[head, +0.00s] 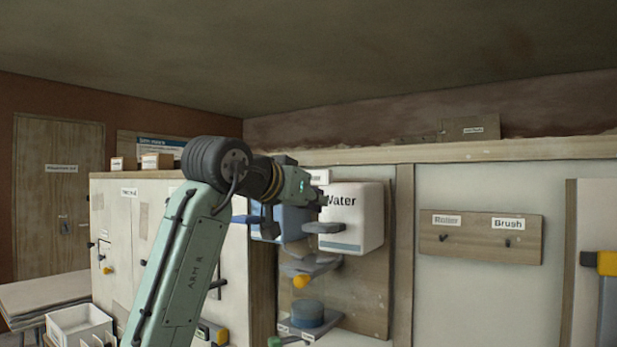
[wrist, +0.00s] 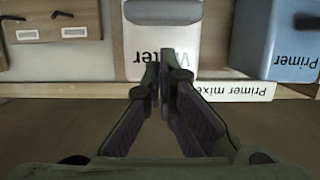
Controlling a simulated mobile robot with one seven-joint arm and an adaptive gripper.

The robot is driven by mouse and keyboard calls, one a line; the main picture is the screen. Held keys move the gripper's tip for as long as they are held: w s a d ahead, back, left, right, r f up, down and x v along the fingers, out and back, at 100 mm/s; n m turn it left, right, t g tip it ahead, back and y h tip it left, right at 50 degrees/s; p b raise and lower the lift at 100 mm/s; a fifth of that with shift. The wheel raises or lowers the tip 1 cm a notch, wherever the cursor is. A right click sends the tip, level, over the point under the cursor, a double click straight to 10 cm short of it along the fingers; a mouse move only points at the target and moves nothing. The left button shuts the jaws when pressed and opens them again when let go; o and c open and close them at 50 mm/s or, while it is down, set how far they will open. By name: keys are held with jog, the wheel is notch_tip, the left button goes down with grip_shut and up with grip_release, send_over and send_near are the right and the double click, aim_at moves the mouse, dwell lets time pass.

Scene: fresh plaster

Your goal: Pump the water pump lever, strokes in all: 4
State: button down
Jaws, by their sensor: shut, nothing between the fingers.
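The white water container (head: 362,235) hangs on a wooden backboard near the middle of the head view, and it also shows in the wrist view (wrist: 135,45). A dark grey paddle-shaped lever (head: 323,228) sticks out in front of it, and a grey part shows at the container's far end in the wrist view (wrist: 163,12). My gripper (head: 320,196) is beside the upper part of the container, above the lever. Its fingers (wrist: 162,75) are shut and empty and cover part of the word "Water". I cannot tell whether they touch the container.
A blue-grey primer container (wrist: 270,45) stands beside the water container, with a "Primer mixer" label (wrist: 210,92) near it. Below the lever are a grey shelf (head: 312,266) and a blue round vessel (head: 307,313). A Roller and Brush hook board (head: 478,235) is on the right.

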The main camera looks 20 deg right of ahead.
jog(key=shift+f, duration=0.75)
jog(key=shift+s+f+b, duration=0.1)
jog(key=shift+f+b, duration=0.3)
jog(key=shift+b, duration=0.35)
jog(key=shift+a+t+h+b, duration=0.1)
jog(key=shift+t+h+b, duration=0.2)
jog(key=shift+h, duration=0.2)
